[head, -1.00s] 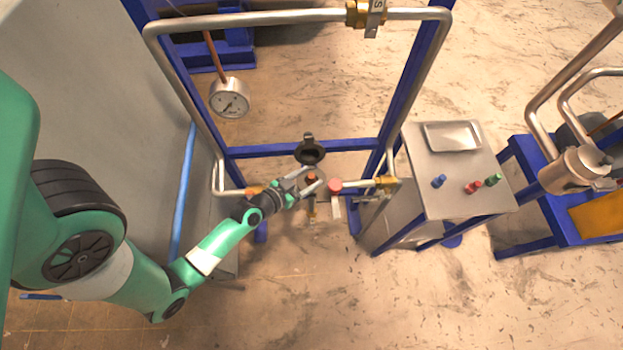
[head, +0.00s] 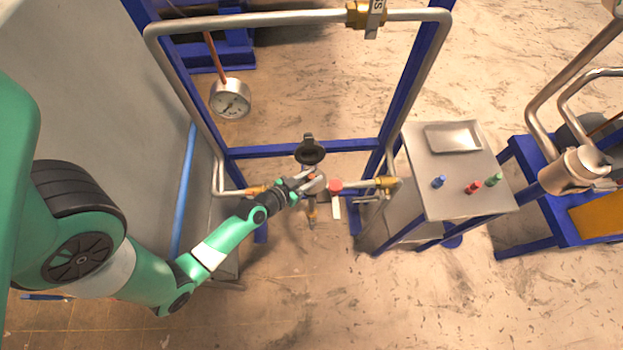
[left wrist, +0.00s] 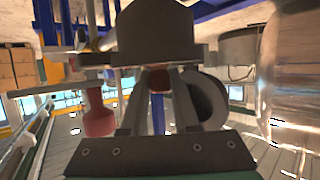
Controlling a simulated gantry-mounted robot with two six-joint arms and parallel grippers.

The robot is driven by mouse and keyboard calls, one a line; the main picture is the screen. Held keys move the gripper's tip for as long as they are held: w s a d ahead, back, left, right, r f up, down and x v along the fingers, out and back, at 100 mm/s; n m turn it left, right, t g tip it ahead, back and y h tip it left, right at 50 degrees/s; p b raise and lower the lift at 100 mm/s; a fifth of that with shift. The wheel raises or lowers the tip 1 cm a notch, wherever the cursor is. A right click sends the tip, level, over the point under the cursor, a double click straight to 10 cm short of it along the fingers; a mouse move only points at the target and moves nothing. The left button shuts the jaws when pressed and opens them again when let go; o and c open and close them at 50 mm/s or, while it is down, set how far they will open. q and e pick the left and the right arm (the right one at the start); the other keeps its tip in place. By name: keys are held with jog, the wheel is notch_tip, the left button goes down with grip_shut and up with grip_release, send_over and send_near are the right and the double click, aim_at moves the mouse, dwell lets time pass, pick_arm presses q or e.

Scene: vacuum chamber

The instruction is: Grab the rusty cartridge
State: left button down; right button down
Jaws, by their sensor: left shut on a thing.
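The rusty cartridge is a small reddish-brown piece (head: 312,177) at the pipe fitting in the middle of the blue frame, mostly hidden by my fingers in the head view. My left gripper (head: 310,183) comes in from the left and is shut on it. In the left wrist view its brown end (left wrist: 160,79) shows between the two fingers (left wrist: 158,105). I cannot tell whether the cartridge is still seated in the fitting or clear of it. My right gripper is not in view.
A black round cap (head: 310,151) stands open just behind the gripper. A red knob (head: 335,185) is close to its right. A steel table (head: 455,203) at right holds a tray (head: 453,137) and blue (head: 438,181), red (head: 473,187) and green (head: 493,179) cartridges. A gauge (head: 230,99) hangs upper left.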

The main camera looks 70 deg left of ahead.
aim_at(312, 176)
pick_arm(q)
jog(key=shift+r, duration=0.1)
notch_tip(312, 176, up, 9)
jog(key=p, duration=0.4)
jog(key=shift+r+p, duration=0.1)
jog(key=shift+p, duration=0.2)
jog(key=shift+r, duration=0.35)
